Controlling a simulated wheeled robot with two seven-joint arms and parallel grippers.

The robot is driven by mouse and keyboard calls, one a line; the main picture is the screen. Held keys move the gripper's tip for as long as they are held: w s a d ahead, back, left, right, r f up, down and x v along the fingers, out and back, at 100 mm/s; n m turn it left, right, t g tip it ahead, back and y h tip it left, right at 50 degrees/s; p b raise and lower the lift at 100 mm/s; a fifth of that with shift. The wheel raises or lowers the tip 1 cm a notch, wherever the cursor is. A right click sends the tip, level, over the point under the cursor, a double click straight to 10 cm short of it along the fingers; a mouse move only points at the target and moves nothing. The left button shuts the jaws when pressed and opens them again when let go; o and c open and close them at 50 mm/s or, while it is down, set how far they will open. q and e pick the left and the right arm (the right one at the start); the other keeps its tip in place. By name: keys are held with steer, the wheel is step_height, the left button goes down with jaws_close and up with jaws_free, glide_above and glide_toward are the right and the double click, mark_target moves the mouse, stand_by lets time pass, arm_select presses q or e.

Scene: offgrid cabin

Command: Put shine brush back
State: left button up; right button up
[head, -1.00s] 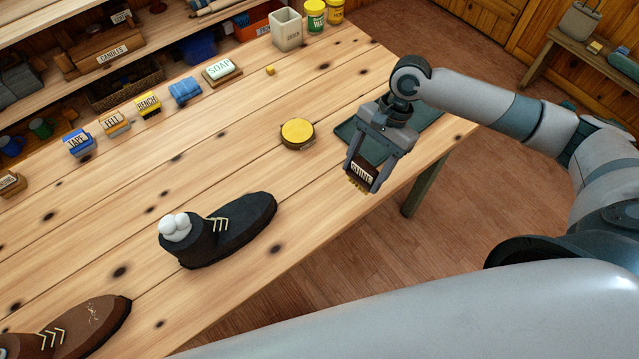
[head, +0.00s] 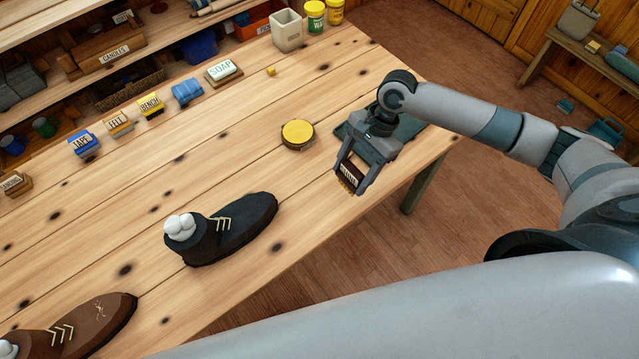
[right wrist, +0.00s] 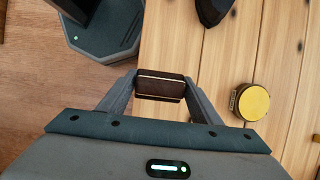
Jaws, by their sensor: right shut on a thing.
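The shine brush (head: 349,175) is a small dark brown block with a pale label and tan bristles. My right gripper (head: 352,176) is shut on it and holds it above the right front part of the table, with the bristles facing down. In the right wrist view the brush (right wrist: 161,87) sits between the two fingers. A dark green mat (head: 410,135) lies on the table behind and under my right gripper, partly hidden by it. My left gripper is not in view.
A round yellow-topped tin (head: 298,134) stands left of my gripper. A dark shoe (head: 235,225) and a brown shoe (head: 90,325) stand nearer the front. Soap (head: 223,70), a beige holder (head: 287,30) and several labelled blocks line the back. The table middle is clear.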

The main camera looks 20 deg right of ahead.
steer(key=w+a+f, duration=0.1)
steer(key=a, duration=0.1)
steer(key=w+a+f+p, duration=0.1)
steer(key=a+f, duration=0.1)
steer(key=w+a+f, duration=0.1)
steer(key=a, duration=0.2)
steer(key=shift+w+f+p, duration=0.35)
steer(key=shift+w+p, duration=0.05)
steer(key=shift+f, duration=0.1)
steer(key=shift+f+p, duration=0.6)
steer(key=shift+f, duration=1.35)
steer(key=o, duration=1.2)
steer(key=shift+f, duration=0.1)
